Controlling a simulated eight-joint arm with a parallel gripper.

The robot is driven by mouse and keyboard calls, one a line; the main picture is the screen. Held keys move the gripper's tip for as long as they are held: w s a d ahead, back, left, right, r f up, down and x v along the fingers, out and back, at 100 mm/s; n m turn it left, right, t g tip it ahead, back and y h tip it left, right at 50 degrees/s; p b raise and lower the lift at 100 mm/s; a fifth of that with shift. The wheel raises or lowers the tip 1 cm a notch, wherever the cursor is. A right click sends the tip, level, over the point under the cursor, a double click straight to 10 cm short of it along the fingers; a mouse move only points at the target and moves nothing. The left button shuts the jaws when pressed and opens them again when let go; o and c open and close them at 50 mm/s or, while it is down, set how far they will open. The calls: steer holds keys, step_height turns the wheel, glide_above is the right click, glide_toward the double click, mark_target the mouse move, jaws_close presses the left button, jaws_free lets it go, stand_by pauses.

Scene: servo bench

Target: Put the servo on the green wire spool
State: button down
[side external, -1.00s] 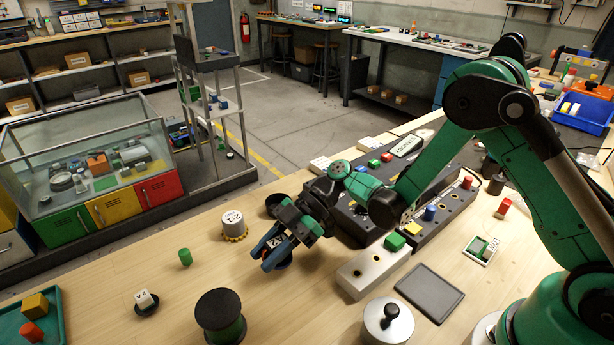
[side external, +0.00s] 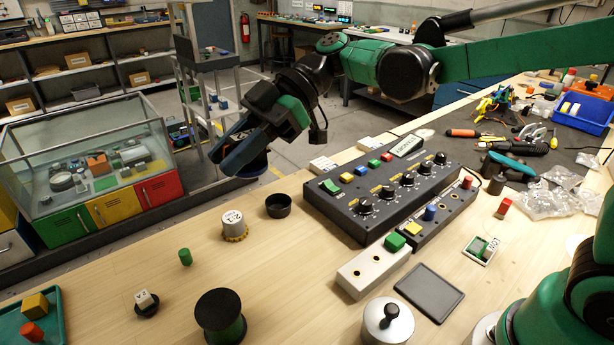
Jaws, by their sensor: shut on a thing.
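My gripper (side external: 243,158) is raised well above the bench, behind and left of the black control box. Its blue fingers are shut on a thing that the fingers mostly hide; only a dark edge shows. I take it for the servo, but its shape cannot be made out. The green wire spool (side external: 221,318) stands upright at the front of the bench, with black flanges and green wire between them. Nothing is on its top. My gripper is up and behind it, well apart.
A grey cylinder on a yellow toothed base (side external: 233,226), a black cup (side external: 278,205), a green cylinder (side external: 185,257) and a white block on a black disc (side external: 146,302) stand around the spool. The control box (side external: 385,190) and a lidded metal pot (side external: 388,321) are to the right.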

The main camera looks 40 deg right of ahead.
step_height(320, 180, up, 4)
glide_above(206, 314)
step_height(206, 314, down, 19)
steer(key=shift+f, duration=0.1)
stand_by(0.4)
steer(key=c, duration=0.7)
jaws_free()
steer(key=shift+f, duration=0.1)
steer(key=shift+o, duration=0.2)
